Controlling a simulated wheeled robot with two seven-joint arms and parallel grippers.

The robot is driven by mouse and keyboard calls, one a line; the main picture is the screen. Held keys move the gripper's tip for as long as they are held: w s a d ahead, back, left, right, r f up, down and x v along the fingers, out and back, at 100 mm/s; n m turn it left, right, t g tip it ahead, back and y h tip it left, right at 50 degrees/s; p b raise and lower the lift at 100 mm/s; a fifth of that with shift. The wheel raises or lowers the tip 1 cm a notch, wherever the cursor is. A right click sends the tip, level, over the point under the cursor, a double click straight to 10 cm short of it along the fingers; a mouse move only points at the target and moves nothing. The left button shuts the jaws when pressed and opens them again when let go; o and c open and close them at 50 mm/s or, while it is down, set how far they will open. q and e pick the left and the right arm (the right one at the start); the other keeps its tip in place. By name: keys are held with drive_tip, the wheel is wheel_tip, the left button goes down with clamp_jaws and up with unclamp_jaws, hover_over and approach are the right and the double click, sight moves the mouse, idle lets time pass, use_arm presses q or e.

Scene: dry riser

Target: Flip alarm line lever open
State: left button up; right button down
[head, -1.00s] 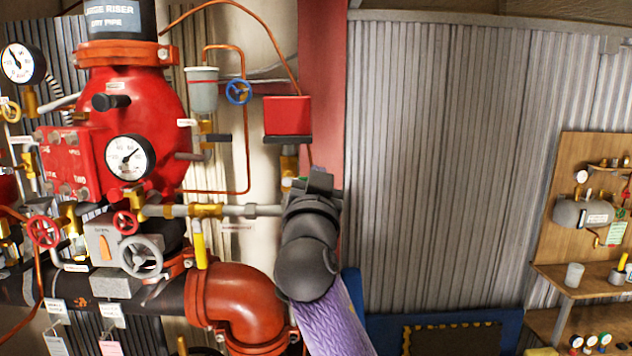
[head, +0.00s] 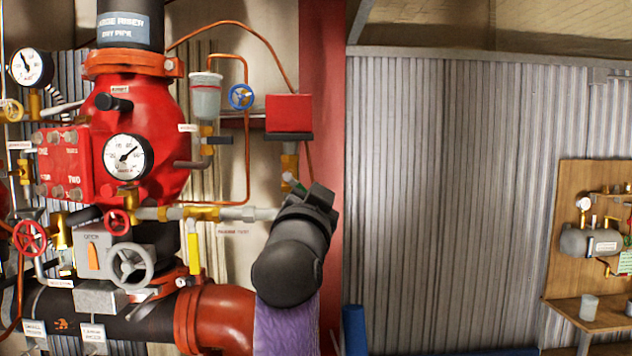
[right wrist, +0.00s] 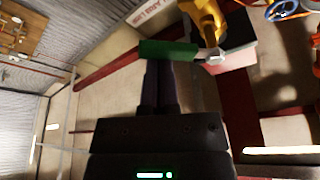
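The alarm line lever is a green handle (head: 294,184) on a brass valve (head: 289,160) below a red box. In the right wrist view the green lever (right wrist: 168,50) lies crosswise at my fingertips, joined by a silver nut to the brass valve body (right wrist: 205,18). My right gripper (head: 316,196) is right beside the lever and partly hides it in the head view. In the right wrist view its dark fingers (right wrist: 159,68) are close together, their tips at the lever; contact is hard to tell. My left gripper is in neither view.
The red box (head: 289,112) sits above the valve, against a red column (head: 325,90). A horizontal pipe (head: 235,213) with a yellow-handled valve (head: 194,250) runs left of my gripper. A large red riser valve (head: 150,95) with gauges fills the left. The corrugated wall right of the column is clear.

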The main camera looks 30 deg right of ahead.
drive_tip(key=shift+w+a+f+b, duration=0.3)
drive_tip(key=shift+a+f+b, duration=0.2)
drive_tip(key=shift+b, duration=0.05)
drive_tip(key=shift+w+a+f+b, duration=0.3)
drive_tip(key=shift+a+f+b, duration=0.15)
drive_tip(key=shift+b, duration=0.1)
drive_tip(key=shift+a, duration=0.1)
idle(0.5)
